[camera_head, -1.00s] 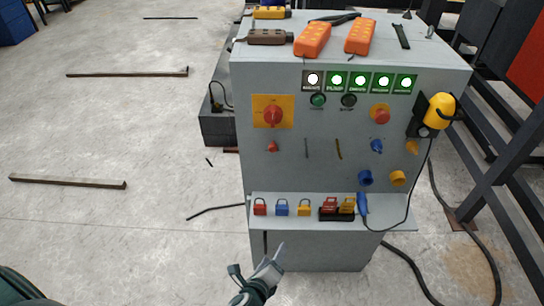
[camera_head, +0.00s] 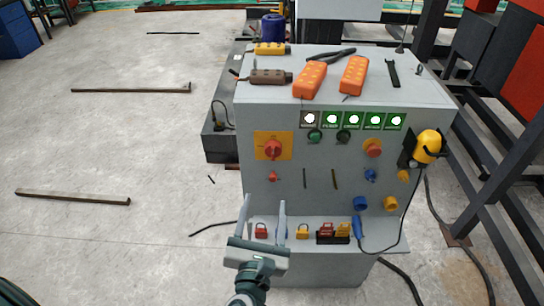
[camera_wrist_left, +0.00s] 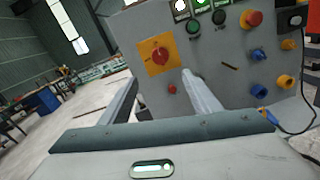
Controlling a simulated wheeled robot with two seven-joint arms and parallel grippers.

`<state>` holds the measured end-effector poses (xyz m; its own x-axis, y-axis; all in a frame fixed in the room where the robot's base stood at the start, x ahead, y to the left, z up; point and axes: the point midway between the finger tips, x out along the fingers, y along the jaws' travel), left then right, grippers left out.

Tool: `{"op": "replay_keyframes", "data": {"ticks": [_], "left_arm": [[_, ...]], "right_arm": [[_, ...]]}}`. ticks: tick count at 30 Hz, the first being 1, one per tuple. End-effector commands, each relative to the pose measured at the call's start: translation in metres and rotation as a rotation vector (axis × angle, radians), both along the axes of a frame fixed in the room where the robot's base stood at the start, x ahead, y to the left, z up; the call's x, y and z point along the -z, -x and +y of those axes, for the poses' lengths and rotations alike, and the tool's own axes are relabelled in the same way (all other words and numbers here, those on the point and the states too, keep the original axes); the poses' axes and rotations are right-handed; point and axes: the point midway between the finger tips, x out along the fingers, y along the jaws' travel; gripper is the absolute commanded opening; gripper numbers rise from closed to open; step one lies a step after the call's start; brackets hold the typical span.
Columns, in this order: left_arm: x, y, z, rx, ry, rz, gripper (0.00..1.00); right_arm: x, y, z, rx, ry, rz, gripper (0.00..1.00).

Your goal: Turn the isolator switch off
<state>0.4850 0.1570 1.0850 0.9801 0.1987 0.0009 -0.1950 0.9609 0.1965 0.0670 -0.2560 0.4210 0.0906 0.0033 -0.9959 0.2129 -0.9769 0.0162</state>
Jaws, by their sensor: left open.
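The isolator switch is a red rotary knob (camera_head: 272,148) on a yellow-orange square plate, at the upper left of the grey control cabinet's front (camera_head: 320,200). The knob also shows in the left wrist view (camera_wrist_left: 160,57), beyond and between my fingers. My left gripper (camera_head: 263,210) is open and empty, in front of the cabinet, below the switch and apart from it. Its fingers point up toward the panel and partly cover the padlock shelf. In the left wrist view the two fingers (camera_wrist_left: 157,92) stand wide apart. My right gripper is not in view.
Orange pendants (camera_head: 310,79) lie on the cabinet top. Buttons, knobs and a yellow device (camera_head: 427,147) are on the panel's right. A shelf with several padlocks (camera_head: 302,231) juts out below. Dark steel frames stand right. The floor left is mostly clear, with bars (camera_head: 72,197).

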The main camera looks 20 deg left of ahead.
Motion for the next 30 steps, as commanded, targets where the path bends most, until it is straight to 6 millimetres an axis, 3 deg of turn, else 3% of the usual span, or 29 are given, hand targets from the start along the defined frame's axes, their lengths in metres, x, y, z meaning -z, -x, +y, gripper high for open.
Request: {"op": "replay_keyframes", "data": {"ticks": [11,30], "left_arm": [[-0.002,-0.020,0.004,0.001,-0.001,-0.001,0.57],[-0.003,-0.128,0.025,0.000,0.001,0.000,0.57]], "right_arm": [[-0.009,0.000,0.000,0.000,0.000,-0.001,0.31],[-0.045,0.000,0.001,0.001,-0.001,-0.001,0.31]]}}
